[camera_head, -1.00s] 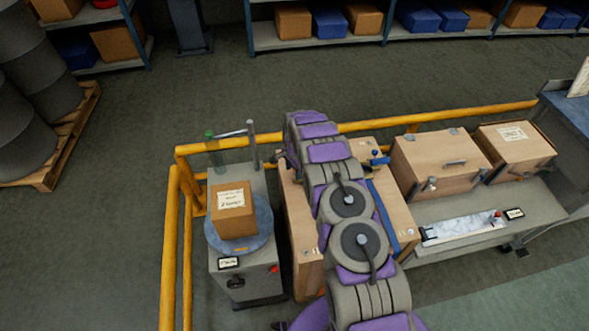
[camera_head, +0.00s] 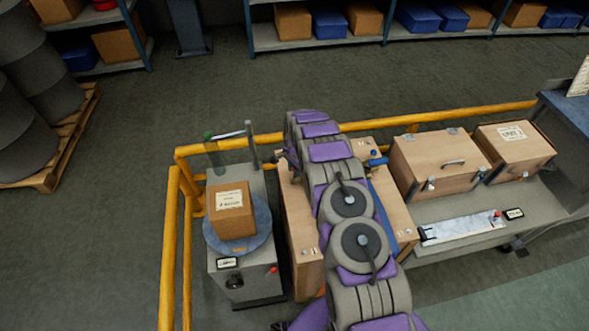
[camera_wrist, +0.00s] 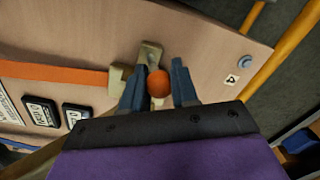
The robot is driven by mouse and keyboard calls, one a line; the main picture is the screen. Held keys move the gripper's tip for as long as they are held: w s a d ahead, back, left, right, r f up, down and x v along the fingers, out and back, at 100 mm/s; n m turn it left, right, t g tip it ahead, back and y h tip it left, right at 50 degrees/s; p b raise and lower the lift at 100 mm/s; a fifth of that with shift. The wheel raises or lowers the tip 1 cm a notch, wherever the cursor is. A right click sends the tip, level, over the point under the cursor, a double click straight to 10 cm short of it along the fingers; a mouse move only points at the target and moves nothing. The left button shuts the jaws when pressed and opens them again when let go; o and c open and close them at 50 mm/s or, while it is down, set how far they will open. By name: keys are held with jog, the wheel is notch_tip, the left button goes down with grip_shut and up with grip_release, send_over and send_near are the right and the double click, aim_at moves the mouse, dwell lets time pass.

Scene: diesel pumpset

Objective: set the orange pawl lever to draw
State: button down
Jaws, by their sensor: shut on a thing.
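The orange pawl lever shows in the wrist view as a round orange knob (camera_wrist: 159,84) in front of a pale metal bracket (camera_wrist: 150,54) on a wooden panel. My gripper (camera_wrist: 160,88) has one blue-grey finger on each side of the knob and is shut on it. The lever's shaft is mostly hidden behind the knob and fingers. In the head view my arm hides the gripper and the lever.
An orange strip (camera_wrist: 55,72) and dark label plates (camera_wrist: 78,115) lie left of the lever. Yellow rails (camera_head: 172,240) border the station. A carton (camera_head: 232,210) stands on a round turntable (camera_head: 262,212) beside my arm.

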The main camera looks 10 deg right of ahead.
jog(key=shift+a+r, duration=0.1)
jog(key=shift+a, duration=0.05)
jog(key=shift+s+t+p, duration=0.4)
jog(key=shift+t+p, duration=0.1)
jog(key=shift+t, duration=0.2)
jog(key=c, duration=0.9)
grip_release()
jog(key=shift+o, duration=0.2)
jog(key=shift+r, duration=0.2)
notch_tip(320, 180, up, 16)
jog(key=s+p, duration=0.1)
jog(key=s, duration=0.1)
jog(key=shift+s+r+p, duration=0.25)
jog(key=shift+s+p, duration=0.15)
